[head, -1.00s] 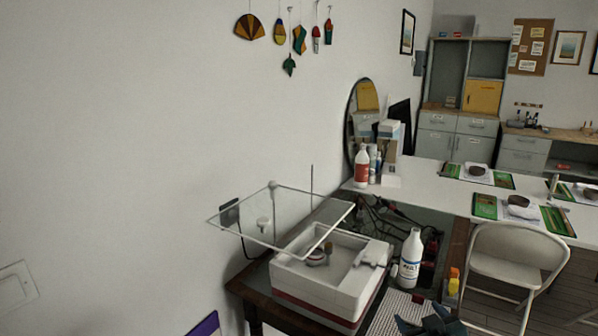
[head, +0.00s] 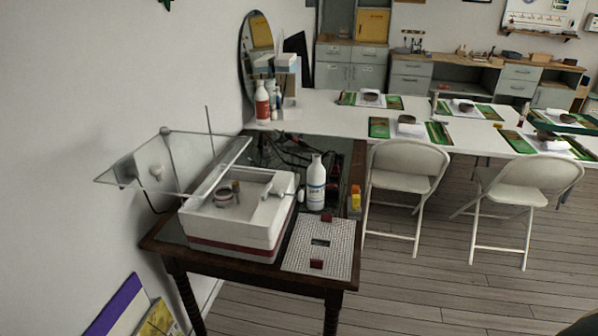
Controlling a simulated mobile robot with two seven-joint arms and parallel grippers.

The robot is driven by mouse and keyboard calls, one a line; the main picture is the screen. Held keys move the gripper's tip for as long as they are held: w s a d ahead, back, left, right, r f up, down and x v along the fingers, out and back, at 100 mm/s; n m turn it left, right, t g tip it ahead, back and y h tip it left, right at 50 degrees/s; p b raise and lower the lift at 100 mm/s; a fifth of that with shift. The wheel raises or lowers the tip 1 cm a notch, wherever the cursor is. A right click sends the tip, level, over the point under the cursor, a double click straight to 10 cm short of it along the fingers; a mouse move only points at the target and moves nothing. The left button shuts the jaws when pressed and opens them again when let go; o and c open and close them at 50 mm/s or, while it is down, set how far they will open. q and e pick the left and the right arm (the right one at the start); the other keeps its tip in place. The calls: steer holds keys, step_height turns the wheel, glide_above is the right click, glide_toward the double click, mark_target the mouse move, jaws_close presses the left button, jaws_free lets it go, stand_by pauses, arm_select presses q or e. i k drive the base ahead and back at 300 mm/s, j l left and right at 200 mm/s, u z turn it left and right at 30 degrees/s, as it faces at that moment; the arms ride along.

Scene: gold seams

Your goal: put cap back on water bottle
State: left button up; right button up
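A white bottle (head: 316,183) with a blue-marked label stands upright on the dark wooden table (head: 262,266), just right of a white machine. Its narrow top is too small to tell whether a cap is on it. No separate loose cap can be made out. Neither gripper shows in the head view. Another white bottle with a red label (head: 262,101) stands farther back, on the white table.
A white box machine (head: 238,220) with a raised clear lid (head: 165,175) fills the table's left. A pale gridded mat (head: 300,250) holds dark red blocks (head: 326,218). A small yellow bottle (head: 354,198) stands right of the white bottle. Folding chairs (head: 405,165) stand to the right.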

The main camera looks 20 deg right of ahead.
mark_target(316, 173)
steer(key=l+z, duration=0.3)
steer(key=l, duration=0.35)
steer(key=l+z, duration=0.25)
steer(key=l, duration=0.4)
steer(key=i+l+u, duration=0.1)
steer(key=u, duration=1.3)
steer(key=l+u, duration=0.45)
steer(key=k+l+u, duration=0.2)
steer(key=l+u, duration=0.25)
steer(key=k+l+u, duration=0.15)
steer(key=l, duration=0.25)
steer(key=k+l+u, duration=0.15)
steer(key=l, duration=0.2)
steer(key=k+l+u, duration=0.15)
steer(key=l, duration=0.25)
